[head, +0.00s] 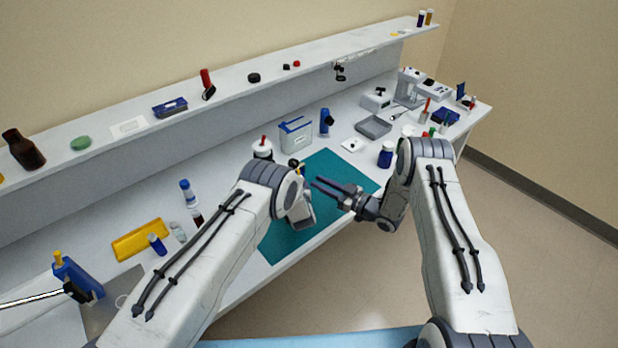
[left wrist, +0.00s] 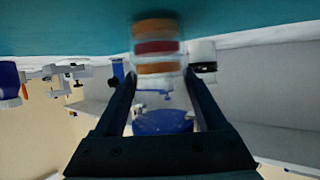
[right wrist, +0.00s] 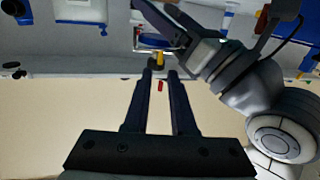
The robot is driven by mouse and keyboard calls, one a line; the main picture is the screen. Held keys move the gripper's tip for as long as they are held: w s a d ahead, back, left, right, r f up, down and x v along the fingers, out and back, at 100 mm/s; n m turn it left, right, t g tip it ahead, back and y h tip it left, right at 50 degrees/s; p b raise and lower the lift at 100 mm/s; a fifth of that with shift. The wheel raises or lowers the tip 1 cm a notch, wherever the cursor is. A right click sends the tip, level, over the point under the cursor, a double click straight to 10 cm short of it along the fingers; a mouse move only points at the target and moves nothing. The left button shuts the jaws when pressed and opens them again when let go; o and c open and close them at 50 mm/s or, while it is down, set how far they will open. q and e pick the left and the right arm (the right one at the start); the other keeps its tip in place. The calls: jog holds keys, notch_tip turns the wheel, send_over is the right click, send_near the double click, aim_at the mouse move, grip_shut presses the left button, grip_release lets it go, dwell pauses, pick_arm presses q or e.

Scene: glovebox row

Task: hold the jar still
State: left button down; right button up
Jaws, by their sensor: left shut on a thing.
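In the left wrist view, which looks upside down, a clear jar (left wrist: 158,90) has orange and red bands and a blue lid (left wrist: 162,122). My left gripper (left wrist: 160,76) is shut on the jar, one finger on each side. The banded end is at the teal mat (left wrist: 70,30); I cannot tell whether it touches. In the head view my left wrist hides most of the jar. My right gripper (head: 314,184) is over the mat, pointing left; its fingers are apart and empty in the right wrist view (right wrist: 160,73).
A white dark-lidded bottle (head: 262,150), a blue-rimmed box (head: 295,136) and a blue jar (head: 386,155) stand around the mat. A yellow tray (head: 140,240) lies left. A shelf (head: 230,93) runs along the back. The mat's right part is clear.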

jog(key=v, duration=0.5)
jog(key=shift+s+d, duration=0.1)
jog(key=shift+s, duration=0.05)
jog(key=x, duration=1.2)
grip_shut()
